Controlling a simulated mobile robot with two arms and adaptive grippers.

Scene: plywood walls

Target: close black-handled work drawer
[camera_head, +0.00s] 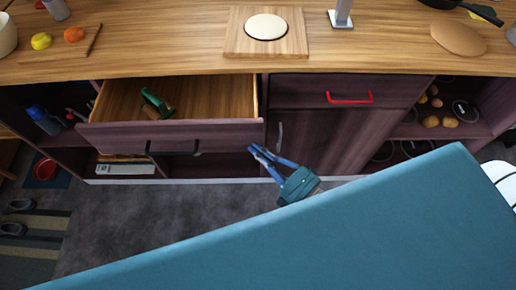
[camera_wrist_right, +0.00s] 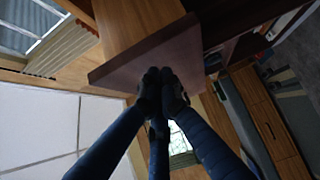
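The work drawer (camera_head: 170,135) with the black handle (camera_head: 173,148) is pulled out of the counter on the left. Its inside is open to view and a green-handled tool (camera_head: 155,103) lies in it. My right gripper (camera_head: 254,151) is at the right end of the drawer front, beside the handle and not around it. In the right wrist view its fingertips (camera_wrist_right: 160,78) are together, with nothing seen between them, close to the purple-brown drawer front (camera_wrist_right: 135,57). I cannot tell whether they touch it. My left gripper is not in view.
A closed drawer with a red handle (camera_head: 349,98) is to the right, above a cabinet door (camera_head: 315,140). Open shelves stand at both sides. The wooden countertop (camera_head: 180,45) holds a board (camera_head: 235,40) and food. The grey floor (camera_head: 120,220) before the drawer is clear.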

